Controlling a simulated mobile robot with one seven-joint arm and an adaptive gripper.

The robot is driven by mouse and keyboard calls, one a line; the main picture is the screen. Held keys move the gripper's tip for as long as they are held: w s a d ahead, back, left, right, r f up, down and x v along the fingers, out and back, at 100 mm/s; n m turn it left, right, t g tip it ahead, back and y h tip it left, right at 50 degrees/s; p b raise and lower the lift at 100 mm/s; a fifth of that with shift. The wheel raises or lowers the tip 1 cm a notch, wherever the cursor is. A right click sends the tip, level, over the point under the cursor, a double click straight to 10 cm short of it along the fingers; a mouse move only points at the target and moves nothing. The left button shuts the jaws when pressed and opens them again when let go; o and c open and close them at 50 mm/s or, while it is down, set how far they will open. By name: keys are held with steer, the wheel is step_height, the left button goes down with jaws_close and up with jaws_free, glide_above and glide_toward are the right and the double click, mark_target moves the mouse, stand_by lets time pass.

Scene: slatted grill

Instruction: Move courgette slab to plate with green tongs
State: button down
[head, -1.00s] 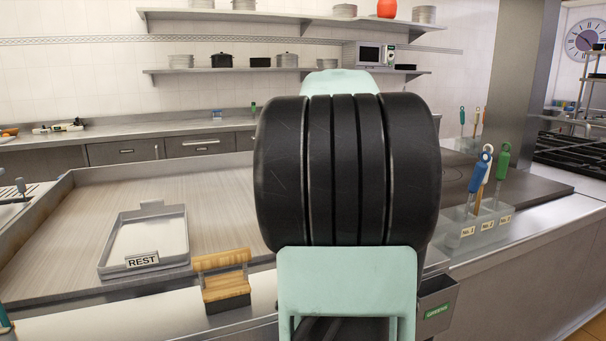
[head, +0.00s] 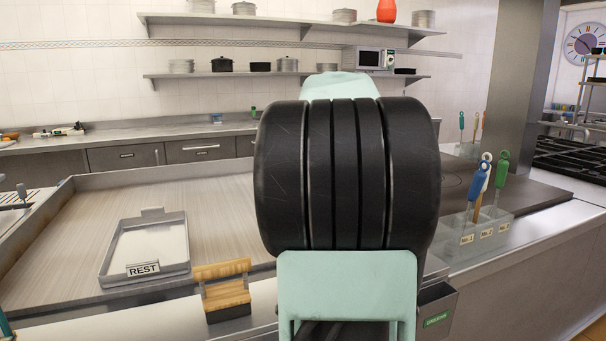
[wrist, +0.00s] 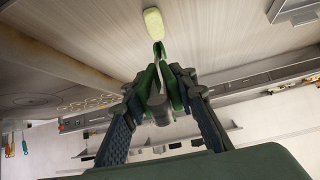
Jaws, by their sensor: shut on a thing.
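My gripper (wrist: 163,72) is shut on the green tongs (wrist: 154,80) in the wrist view. The tongs' tips point up the picture, close together. A pale yellow-green courgette slab (wrist: 153,22) shows just beyond the tips. I cannot tell whether the tips touch it or grip it. Behind it is the slatted grill surface (wrist: 105,22). In the head view my arm fills the middle and hides my gripper, the tongs and the slab. I cannot make out the target plate.
The wide grill (head: 75,235) holds a REST tray (head: 112,265) at left. A wooden-handled press (head: 226,288) stands at its front edge. Upright tools with blue, white and green handles (head: 502,168) stand in a numbered holder (head: 478,240) at right.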

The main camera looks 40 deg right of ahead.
step_height(320, 180, up, 3)
steer(key=shift+r+p, duration=0.1)
steer(key=shift+p, duration=1.1)
